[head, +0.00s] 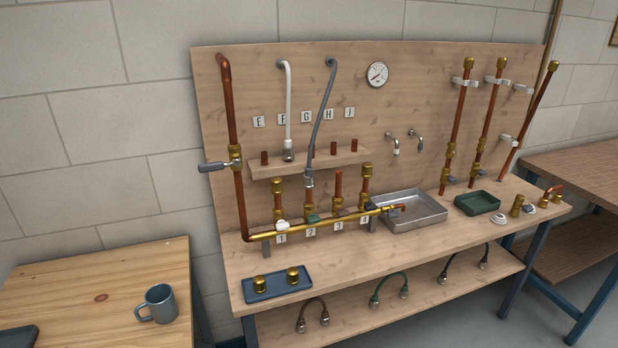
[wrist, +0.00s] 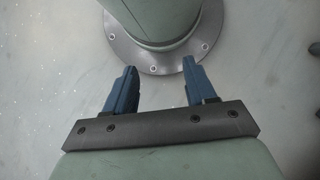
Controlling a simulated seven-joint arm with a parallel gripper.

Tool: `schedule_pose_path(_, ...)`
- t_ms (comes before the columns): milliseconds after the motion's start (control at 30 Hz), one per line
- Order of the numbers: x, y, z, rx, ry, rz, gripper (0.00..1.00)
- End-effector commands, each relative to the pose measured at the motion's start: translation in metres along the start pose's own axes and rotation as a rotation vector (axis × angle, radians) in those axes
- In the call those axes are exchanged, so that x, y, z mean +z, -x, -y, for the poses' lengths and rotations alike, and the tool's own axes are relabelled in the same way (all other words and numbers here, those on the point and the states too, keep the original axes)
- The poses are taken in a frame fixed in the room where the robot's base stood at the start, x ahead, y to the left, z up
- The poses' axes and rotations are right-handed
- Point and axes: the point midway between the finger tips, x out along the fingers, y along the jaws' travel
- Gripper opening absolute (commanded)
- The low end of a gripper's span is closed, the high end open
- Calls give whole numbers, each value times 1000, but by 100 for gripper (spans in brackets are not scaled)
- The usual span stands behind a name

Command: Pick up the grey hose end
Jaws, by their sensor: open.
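The grey hose (head: 323,115) hangs from the upper back panel in the head view. Its metal end (head: 309,180) is at the bottom, just above the brass manifold (head: 330,224) near the label 2. I cannot tell whether the end touches the stub below it. My gripper (wrist: 154,88) shows only in the wrist view, open and empty, with its two blue fingers apart. Behind the fingers are a pale floor and a round bolted flange of my own base. The hose is not in the wrist view.
A white hose (head: 288,105) hangs to the left, its end at the wooden shelf (head: 315,161). A metal tray (head: 432,222), a green tray (head: 477,203) and a blue tray (head: 262,295) with brass caps sit on the bench. A mug (head: 159,304) stands on the left table.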

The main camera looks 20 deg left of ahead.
Motion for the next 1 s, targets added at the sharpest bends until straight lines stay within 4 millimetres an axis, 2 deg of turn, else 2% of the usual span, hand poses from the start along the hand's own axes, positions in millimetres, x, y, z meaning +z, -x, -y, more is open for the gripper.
schedule_pose_path(100,-3,5,6,17,26,-10,55)
schedule_pose_path(267,-25,37,19,42,68,-75,55)
schedule_pose_path(667,-81,141,65,81,167,-274,55)
schedule_pose_path(1000,-112,237,120,64,243,-442,55)
